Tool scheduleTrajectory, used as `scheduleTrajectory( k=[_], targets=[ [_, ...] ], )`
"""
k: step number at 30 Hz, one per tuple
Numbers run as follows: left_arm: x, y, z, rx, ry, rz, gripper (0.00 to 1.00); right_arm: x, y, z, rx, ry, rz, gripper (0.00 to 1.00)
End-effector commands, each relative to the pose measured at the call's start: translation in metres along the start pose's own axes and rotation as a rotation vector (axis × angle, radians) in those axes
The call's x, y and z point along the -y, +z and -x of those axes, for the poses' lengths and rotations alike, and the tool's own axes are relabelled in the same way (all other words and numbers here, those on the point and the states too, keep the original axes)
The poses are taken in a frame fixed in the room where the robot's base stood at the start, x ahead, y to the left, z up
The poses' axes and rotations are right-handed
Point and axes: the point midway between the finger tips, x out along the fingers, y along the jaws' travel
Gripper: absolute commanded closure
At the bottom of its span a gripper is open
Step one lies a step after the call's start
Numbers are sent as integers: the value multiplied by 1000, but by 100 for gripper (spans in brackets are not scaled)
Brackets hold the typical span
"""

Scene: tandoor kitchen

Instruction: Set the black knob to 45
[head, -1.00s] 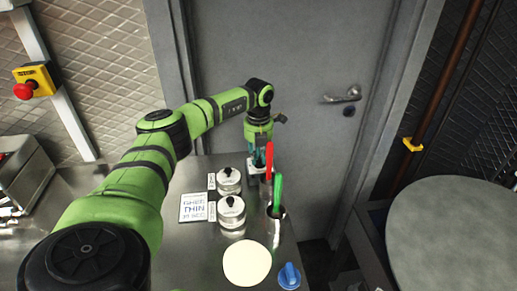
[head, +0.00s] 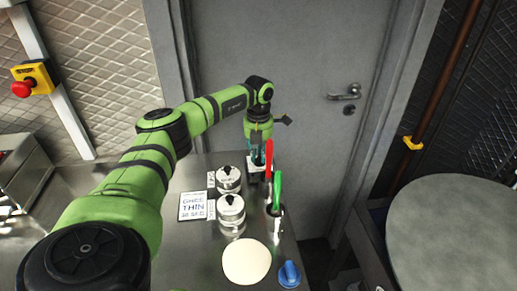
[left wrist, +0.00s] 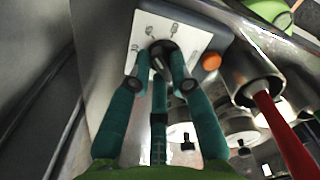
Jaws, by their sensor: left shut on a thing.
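The black knob (left wrist: 163,49) sits on a white dial plate (left wrist: 190,33) with small printed marks, in the left wrist view. My left gripper (left wrist: 162,62) is shut on the knob, with its teal fingers on either side of it. The fingers cover part of the knob, and I cannot read its setting. In the head view my left gripper (head: 257,160) points down at the far end of the steel counter, and the knob is hidden there. My right gripper is not in view.
An orange button (left wrist: 211,61) is close beside the dial. A metal cup (left wrist: 250,80) with a red-handled tool (left wrist: 285,135) stands near the gripper. Two lidded pots (head: 230,210), a green-handled tool (head: 277,192), a pale disc (head: 247,262) and a blue knob-like object (head: 289,274) are nearer.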

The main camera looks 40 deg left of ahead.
Motion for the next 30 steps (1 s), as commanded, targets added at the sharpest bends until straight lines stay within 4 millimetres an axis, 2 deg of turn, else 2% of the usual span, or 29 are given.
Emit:
scheduleTrajectory(
  k=[1, 2, 3, 12, 16, 30],
  targets=[
    [0, 0, 1, 1, 0, 1, 71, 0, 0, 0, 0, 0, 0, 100],
    [0, 0, 1, 1, 0, 1, 59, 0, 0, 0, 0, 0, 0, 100],
    [0, 0, 1, 1, 0, 1, 55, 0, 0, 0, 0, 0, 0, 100],
    [0, 0, 1, 0, 0, 2, 55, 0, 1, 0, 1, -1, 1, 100],
    [0, 1, 10, 3, 0, 2, 55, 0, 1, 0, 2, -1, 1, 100],
    [0, 0, 101, 4, -1, 1, 55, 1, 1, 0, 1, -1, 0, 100]
  ],
)
